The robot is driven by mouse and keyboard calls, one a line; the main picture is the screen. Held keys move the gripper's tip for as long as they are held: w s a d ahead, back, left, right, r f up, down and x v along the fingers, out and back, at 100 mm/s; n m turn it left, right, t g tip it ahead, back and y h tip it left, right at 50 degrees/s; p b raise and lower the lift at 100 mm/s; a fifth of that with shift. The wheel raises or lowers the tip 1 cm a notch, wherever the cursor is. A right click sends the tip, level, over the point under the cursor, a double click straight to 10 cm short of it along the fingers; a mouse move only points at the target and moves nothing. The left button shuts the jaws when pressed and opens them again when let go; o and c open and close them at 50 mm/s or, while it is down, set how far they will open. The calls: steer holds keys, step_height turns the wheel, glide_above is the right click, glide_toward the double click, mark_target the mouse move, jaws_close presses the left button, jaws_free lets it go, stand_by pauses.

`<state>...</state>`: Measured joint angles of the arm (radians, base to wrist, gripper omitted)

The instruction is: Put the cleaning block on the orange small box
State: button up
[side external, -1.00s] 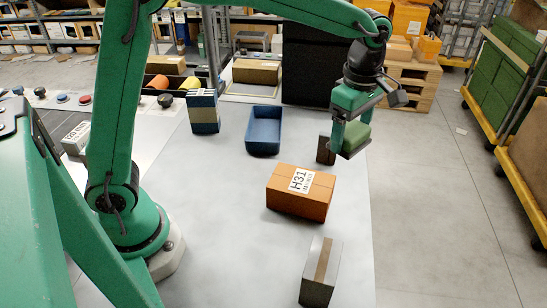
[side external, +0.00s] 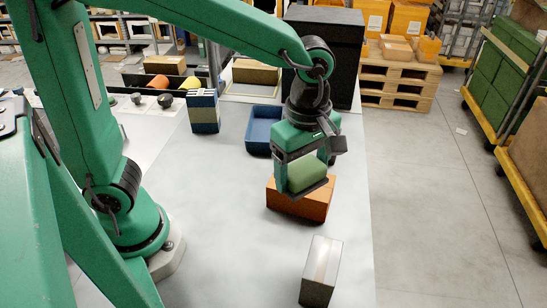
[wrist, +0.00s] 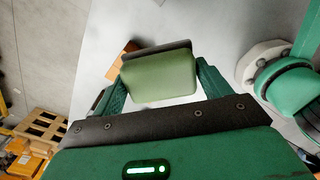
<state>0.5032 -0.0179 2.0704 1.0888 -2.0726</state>
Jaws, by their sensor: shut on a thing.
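The cleaning block (side external: 307,173) is green with a dark layer on one face. My gripper (side external: 308,180) is shut on it. In the wrist view the green block (wrist: 160,76) sits between the two fingers of my gripper (wrist: 158,82). The orange small box (side external: 312,206) lies on the table, and the held block appears over it in the side view, hiding its top and label. I cannot tell the exact gap between them. In the wrist view a corner of the orange box (wrist: 119,58) shows behind the block.
A grey box (side external: 321,272) stands near the table's front edge. A blue tray (side external: 258,140) sits behind the gripper, partly hidden. The table (side external: 215,205) is clear left of the orange box.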

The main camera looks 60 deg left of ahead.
steer(key=w+a+f, duration=0.2)
steer(key=a, duration=0.1)
steer(key=w+a+f, duration=0.2)
steer(key=w, duration=0.1)
steer(key=w+a+f, duration=0.3)
steer(key=shift+a, duration=0.3)
steer(key=shift+f, duration=2)
steer(key=shift+f, duration=0.15)
steer(key=o, duration=1)
step_height(320, 180, up, 12)
steer(key=shift+r, duration=0.2)
steer(key=shift+s, duration=0.1)
